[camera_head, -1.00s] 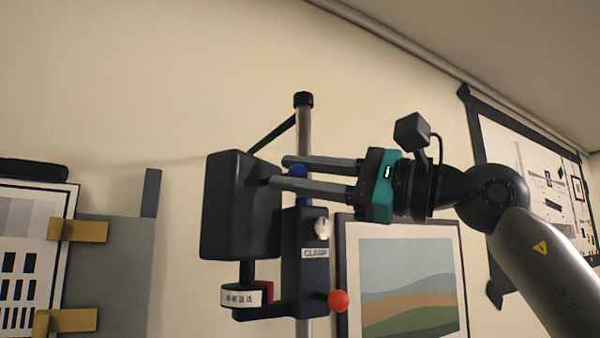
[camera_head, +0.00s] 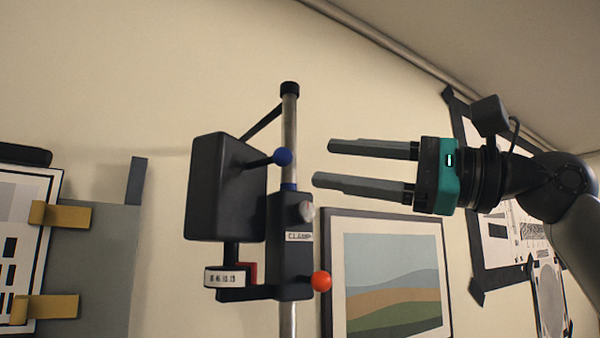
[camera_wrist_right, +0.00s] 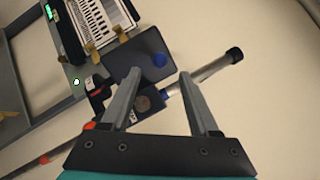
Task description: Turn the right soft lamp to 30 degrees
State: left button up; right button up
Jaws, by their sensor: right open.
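The soft lamp (camera_head: 208,187) is a black box head on a clamp (camera_head: 290,262) fixed to an upright metal pole (camera_head: 289,130). A lever with a blue ball (camera_head: 283,156) sticks out from the head toward the right. A white scale dial (camera_head: 227,278) sits under the head; its marks are too small to read surely. An orange-red knob (camera_head: 321,281) is at the clamp's lower right. My right gripper (camera_head: 322,163) is open and empty, to the right of the blue ball and apart from it. The right wrist view shows the blue ball (camera_wrist_right: 160,61) beyond the open fingers (camera_wrist_right: 153,85). My left gripper is out of view.
A framed landscape picture (camera_head: 393,250) hangs on the wall behind the clamp. A grey board (camera_head: 100,270) with yellow clips (camera_head: 60,215) and a chart stands at left. A taped poster (camera_head: 490,250) is at right. The space left of the lamp head is free.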

jog(key=b+v, duration=0.1)
jog(key=v, duration=0.6)
jog(key=shift+b, duration=0.3)
jog(key=shift+f, duration=0.15)
